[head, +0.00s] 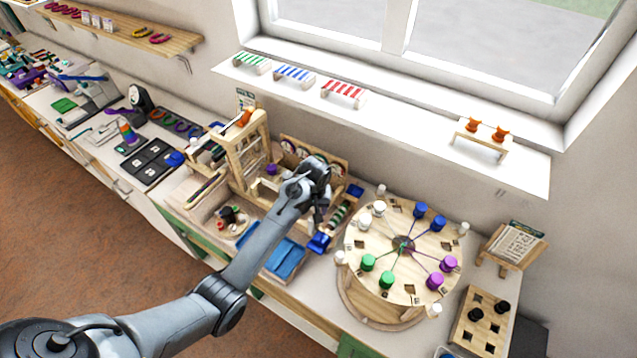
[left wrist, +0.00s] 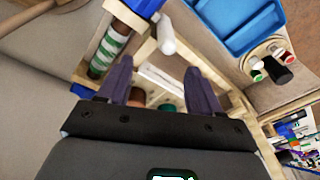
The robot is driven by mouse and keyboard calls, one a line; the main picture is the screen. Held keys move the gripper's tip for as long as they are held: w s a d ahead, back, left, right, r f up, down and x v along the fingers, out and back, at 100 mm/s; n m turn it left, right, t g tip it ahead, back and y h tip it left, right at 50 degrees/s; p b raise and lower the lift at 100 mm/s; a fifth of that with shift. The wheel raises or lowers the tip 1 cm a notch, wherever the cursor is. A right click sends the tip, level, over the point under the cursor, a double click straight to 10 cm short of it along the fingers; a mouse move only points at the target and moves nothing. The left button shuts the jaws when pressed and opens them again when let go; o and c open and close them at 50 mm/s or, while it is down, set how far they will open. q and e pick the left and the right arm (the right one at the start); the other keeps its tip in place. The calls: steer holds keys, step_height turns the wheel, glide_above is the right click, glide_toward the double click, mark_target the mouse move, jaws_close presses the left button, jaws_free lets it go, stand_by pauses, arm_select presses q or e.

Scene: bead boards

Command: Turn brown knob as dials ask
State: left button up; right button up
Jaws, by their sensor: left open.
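My left gripper (head: 318,212) reaches over the wooden frame in the middle of the bench in the head view. In the left wrist view its two dark fingers (left wrist: 157,70) stand apart, with no object clearly held between them. A brown round part (left wrist: 137,96), possibly the brown knob, shows low between the fingers, partly hidden by the gripper body. A teal part (left wrist: 167,107) is beside it. A wooden board with round dials (head: 300,147) stands behind my gripper in the head view, partly covered by my arm. The dial readings are too small to tell.
A round wooden board (head: 350,246) with coloured pegs stands to the right of the gripper. Blue trays (head: 285,258) lie in front. A tall wooden frame (head: 235,160) stands left. A green-and-white striped roller (left wrist: 108,50) is close to the fingers.

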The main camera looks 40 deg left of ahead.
arm_select(q)
steer(key=w+a+r+n+h+p, duration=0.1)
steer(key=w+a+r+n+p, duration=0.15)
steer(key=w+r, duration=0.6)
steer(key=shift+n+g, duration=0.35)
steer(key=shift+g, duration=0.05)
steer(key=f, duration=0.6)
steer(key=s+f, duration=0.1)
steer(key=f, duration=0.2)
steer(key=shift+a+f+b, duration=0.1)
steer(key=shift+f+b, duration=0.15)
steer(key=shift+b, duration=0.1)
arm_select(e)
steer(key=r, duration=0.1)
steer(key=w+r, duration=0.1)
steer(key=shift+a+r, duration=0.15)
steer(key=shift+r, duration=0.25)
arm_select(q)
steer(key=c, duration=1)
steer(key=shift+c, duration=0.2)
arm_select(e)
steer(key=shift+r, duration=0.2)
arm_select(q)
steer(key=m+p, duration=0.1)
steer(key=m, duration=0.2)
steer(key=shift+m, duration=1.9)
arm_select(e)
steer(key=shift+r, duration=0.45)
